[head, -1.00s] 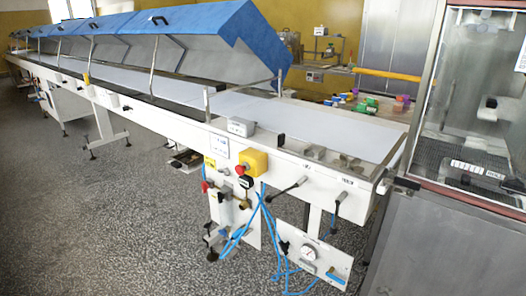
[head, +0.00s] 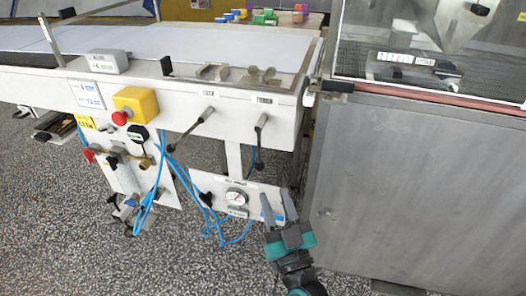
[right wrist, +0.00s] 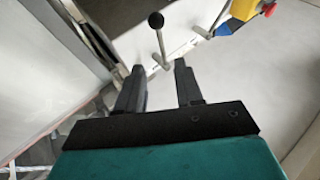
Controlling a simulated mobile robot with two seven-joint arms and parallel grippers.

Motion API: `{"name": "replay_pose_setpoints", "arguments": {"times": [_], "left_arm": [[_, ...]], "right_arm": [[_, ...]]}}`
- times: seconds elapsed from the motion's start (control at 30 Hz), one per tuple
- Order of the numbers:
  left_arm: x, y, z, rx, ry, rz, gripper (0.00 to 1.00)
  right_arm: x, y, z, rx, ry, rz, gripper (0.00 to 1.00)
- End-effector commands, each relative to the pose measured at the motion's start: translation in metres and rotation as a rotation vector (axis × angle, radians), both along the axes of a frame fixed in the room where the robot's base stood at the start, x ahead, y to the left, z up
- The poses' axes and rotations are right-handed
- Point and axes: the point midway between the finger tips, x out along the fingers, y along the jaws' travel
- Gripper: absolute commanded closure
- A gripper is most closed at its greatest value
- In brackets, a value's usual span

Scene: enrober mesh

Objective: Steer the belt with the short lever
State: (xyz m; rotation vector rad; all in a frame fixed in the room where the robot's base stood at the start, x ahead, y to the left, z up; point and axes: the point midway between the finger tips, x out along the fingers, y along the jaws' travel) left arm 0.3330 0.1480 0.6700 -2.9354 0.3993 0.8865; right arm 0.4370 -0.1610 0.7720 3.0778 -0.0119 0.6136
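Two levers stick out from the white front panel of the belt frame in the head view. The short lever (head: 261,134) is the right one, hanging nearly straight down under a small label. A longer-looking lever (head: 192,131) to its left slants down to the left. The white belt (head: 190,45) runs above them. My right gripper (head: 277,194) is open and empty, below the short lever and apart from it. In the right wrist view, a lever with a black knob (right wrist: 163,45) shows just beyond the gap between the open fingers (right wrist: 159,68). My left gripper is not in view.
A grey metal cabinet (head: 410,180) stands close on the right. A yellow box with a red button (head: 135,105), blue hoses (head: 205,215) and a gauge panel (head: 228,196) are left of the gripper. Open speckled floor (head: 80,240) lies below.

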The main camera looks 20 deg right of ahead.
Motion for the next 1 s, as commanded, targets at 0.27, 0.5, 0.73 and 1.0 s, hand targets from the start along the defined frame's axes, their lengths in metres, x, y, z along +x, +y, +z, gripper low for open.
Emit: {"name": "replay_pose_setpoints", "arguments": {"times": [0.27, 0.5, 0.73, 1.0], "left_arm": [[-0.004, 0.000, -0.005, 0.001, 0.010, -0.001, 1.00], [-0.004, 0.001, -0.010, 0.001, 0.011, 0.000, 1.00], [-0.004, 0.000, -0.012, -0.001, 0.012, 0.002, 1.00], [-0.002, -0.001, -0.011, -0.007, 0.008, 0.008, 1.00]], "right_arm": [[0.045, 0.000, 0.021, 0.002, -0.004, 0.002, 0.64], [0.089, 0.000, 0.038, 0.002, -0.002, 0.002, 0.64], [0.111, 0.000, 0.047, 0.001, 0.000, 0.003, 0.64], [0.114, 0.000, 0.048, 0.001, 0.002, 0.003, 0.64]]}}
